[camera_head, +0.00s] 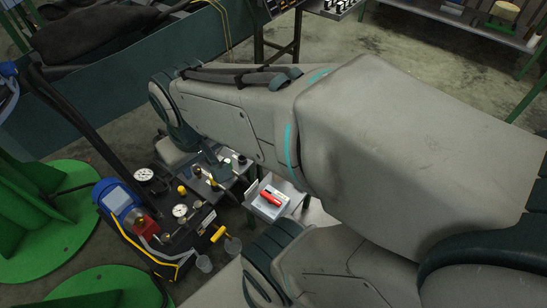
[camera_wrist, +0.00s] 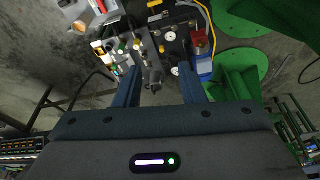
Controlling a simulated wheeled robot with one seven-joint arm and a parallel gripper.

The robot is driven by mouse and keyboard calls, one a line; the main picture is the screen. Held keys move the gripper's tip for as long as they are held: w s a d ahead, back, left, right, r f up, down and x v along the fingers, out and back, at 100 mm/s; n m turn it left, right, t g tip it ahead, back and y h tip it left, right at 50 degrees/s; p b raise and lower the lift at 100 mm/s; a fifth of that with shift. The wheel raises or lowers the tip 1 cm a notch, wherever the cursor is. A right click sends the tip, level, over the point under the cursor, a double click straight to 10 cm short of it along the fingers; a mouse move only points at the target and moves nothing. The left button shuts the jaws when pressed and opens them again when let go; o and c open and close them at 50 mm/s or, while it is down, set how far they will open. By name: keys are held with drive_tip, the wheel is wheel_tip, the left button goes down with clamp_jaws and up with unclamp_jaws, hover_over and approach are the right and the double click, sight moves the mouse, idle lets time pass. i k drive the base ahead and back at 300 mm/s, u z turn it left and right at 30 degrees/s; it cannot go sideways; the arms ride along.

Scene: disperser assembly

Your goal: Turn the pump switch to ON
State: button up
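The pump rig stands at lower left in the head view, with a blue motor (camera_head: 117,200), a white gauge (camera_head: 144,174), a second gauge (camera_head: 180,210) and a yellow handle (camera_head: 218,234). The blue motor also shows in the wrist view (camera_wrist: 204,66). My gripper (camera_wrist: 158,86) is open in the wrist view, its two dark blue fingers wide apart. A dark upright part (camera_wrist: 155,78) of the rig shows between the fingers, with no visible contact. I cannot tell which part is the pump switch or its position. My arm hides much of the rig's surroundings in the head view.
A small table (camera_head: 286,190) with a red object (camera_head: 270,198) stands right of the rig. Green round bases (camera_head: 65,215) stand at left. A dark green bin (camera_head: 100,75) is at upper left. Bare concrete floor lies at upper right, near a metal shelf (camera_head: 465,20).

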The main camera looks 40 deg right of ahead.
sight(270, 199)
drive_tip(key=z, duration=1.1)
drive_tip(key=k, duration=0.2)
drive_tip(key=z, duration=0.3)
drive_tip(key=i, duration=0.2)
drive_tip(key=u, duration=0.25)
